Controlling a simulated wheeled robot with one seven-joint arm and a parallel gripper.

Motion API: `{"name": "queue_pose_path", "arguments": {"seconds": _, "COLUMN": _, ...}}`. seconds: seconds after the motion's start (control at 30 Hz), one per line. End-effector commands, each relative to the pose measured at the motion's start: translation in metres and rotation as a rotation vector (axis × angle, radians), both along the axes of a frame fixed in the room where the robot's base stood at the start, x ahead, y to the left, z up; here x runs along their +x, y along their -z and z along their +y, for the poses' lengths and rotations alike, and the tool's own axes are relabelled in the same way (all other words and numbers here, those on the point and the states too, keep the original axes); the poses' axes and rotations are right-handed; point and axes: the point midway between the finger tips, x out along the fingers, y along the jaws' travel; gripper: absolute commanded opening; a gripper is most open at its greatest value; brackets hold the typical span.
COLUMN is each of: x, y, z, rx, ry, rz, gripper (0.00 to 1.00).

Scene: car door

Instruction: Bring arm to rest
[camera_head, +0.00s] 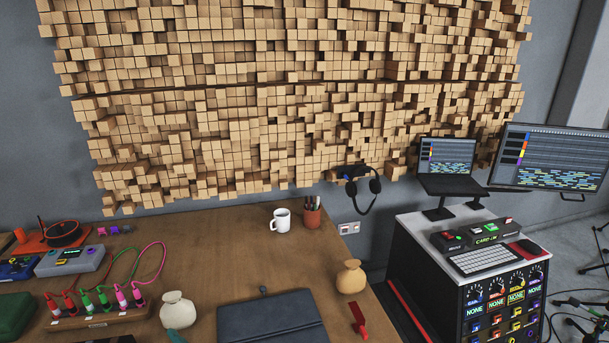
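Neither my gripper nor my arm shows in the head view. The task line names no other object. The view shows a brown wooden desk (235,240) seen from above, with objects standing and lying on it. Whether my gripper is open or shut, and where it is relative to the desk, is hidden.
A white mug (281,221), pen cup (311,214), dark folder (268,320), two pouches (178,312) (351,277) and a cable board (100,318) occupy the desk. Headphones (373,187) hang behind. A control cabinet (470,265) with a laptop (448,168) stands right. The desk's middle is fairly clear.

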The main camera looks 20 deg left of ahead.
Motion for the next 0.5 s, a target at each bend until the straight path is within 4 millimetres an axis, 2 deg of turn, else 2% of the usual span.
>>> {"name": "queue_pose_path", "arguments": {"seconds": 0.27, "x": 0.006, "y": 0.031, "z": -0.072, "rx": 0.227, "ry": 0.326, "rz": 0.237, "gripper": 0.34}}
{"name": "queue_pose_path", "arguments": {"seconds": 0.5, "x": -0.011, "y": 0.070, "z": -0.151, "rx": 0.375, "ry": 0.596, "rz": 0.382, "gripper": 0.34}}
